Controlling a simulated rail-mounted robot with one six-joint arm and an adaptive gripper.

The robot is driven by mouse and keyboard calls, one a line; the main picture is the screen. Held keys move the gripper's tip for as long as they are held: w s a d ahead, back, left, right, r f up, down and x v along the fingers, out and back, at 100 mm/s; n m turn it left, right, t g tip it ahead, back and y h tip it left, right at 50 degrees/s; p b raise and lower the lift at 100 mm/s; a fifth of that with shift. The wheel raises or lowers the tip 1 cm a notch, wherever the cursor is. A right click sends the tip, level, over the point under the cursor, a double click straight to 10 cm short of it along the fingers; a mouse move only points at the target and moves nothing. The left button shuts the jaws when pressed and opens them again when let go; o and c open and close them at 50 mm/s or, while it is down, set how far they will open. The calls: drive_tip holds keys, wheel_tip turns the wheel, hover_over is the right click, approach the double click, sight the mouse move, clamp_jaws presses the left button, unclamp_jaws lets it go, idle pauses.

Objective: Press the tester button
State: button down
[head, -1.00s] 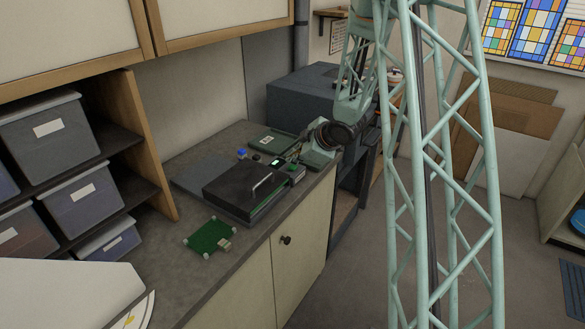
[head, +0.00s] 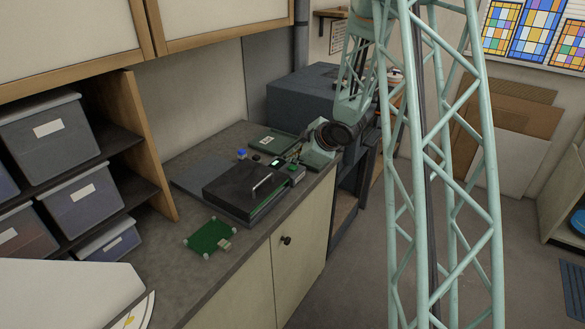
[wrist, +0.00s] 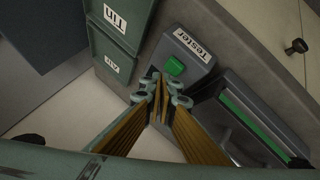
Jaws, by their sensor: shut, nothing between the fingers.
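The tester is a dark grey box (wrist: 205,48) with a white label reading "Tester", in the wrist view. Its green button (wrist: 174,66) is raised on the top face. The button also shows small in the head view (head: 294,167), at the right end of the black-lidded device. My gripper (wrist: 161,92) is shut and empty, its fingertips close together. In the wrist view the tips appear just below the button, with a visible gap between them in the picture. I cannot tell their height above the box. In the head view the fingertips are too small to make out.
A black-lidded device (head: 238,188) with a handle stands beside the tester. A green two-part tray (wrist: 112,46) labelled "Tin" and "Air" lies on the other side. A green circuit board (head: 209,237) lies on the bare front counter. The counter edge is close to the tester.

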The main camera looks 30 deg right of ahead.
sight(293, 168)
drive_tip(key=shift+f+b, duration=0.8)
drive_tip(key=shift+f, duration=0.2)
idle(1.4)
drive_tip(key=shift+r, duration=0.25)
drive_tip(key=shift+r+p, duration=0.75)
idle(0.4)
drive_tip(key=shift+r+p, duration=2)
drive_tip(key=shift+r, duration=0.5)
drive_tip(key=shift+r, duration=0.1)
